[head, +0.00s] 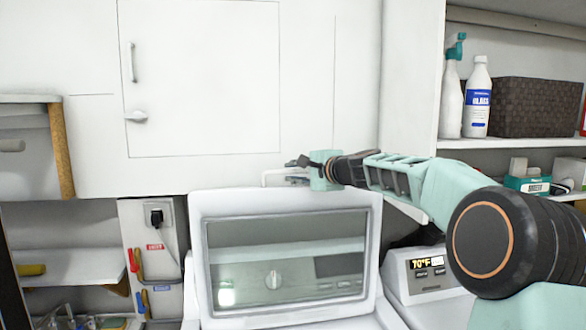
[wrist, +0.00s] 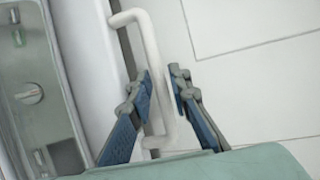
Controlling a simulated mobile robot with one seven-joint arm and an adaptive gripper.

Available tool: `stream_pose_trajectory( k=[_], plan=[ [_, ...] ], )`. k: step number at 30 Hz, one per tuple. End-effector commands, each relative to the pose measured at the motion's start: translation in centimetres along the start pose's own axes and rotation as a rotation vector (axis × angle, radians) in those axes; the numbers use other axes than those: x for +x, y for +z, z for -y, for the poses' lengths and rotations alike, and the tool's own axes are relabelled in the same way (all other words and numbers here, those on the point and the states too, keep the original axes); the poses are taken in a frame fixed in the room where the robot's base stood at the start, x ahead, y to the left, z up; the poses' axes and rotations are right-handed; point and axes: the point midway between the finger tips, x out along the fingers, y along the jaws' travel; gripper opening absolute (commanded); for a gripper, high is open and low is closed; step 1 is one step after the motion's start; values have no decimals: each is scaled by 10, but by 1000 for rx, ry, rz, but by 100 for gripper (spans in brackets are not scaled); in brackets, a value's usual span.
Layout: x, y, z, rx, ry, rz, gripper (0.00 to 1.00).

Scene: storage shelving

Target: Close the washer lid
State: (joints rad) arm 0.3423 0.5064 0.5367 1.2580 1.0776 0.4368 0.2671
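The washer lid (head: 197,240) stands raised, with a white frame around a dark glass window. The glass shows a dial and panel through it or reflected in it. A white bar handle (head: 268,176) juts from the lid's top edge. It also shows in the wrist view (wrist: 153,50), beside the lid's white edge (wrist: 88,60). My gripper (head: 293,172) is at the right end of the handle. In the wrist view its blue-padded fingers (wrist: 162,76) are apart, with the handle bar between them and a visible gap on the right side.
A white wall cabinet (head: 200,80) is close behind and above the lid. A second machine with a lit display (head: 428,264) stands at the right. Shelves at the right hold bottles (head: 478,98) and a dark basket (head: 535,107). An outlet panel (head: 155,240) is at the left.

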Motion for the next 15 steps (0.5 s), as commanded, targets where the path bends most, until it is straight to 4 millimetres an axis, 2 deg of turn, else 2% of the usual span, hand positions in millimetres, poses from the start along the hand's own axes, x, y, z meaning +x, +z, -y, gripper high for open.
stream_pose_trajectory(
  k=[10,15],
  plan=[
    [4,0,-1,-1,1,0,18],
    [4,0,0,-1,1,0,0]
  ],
)
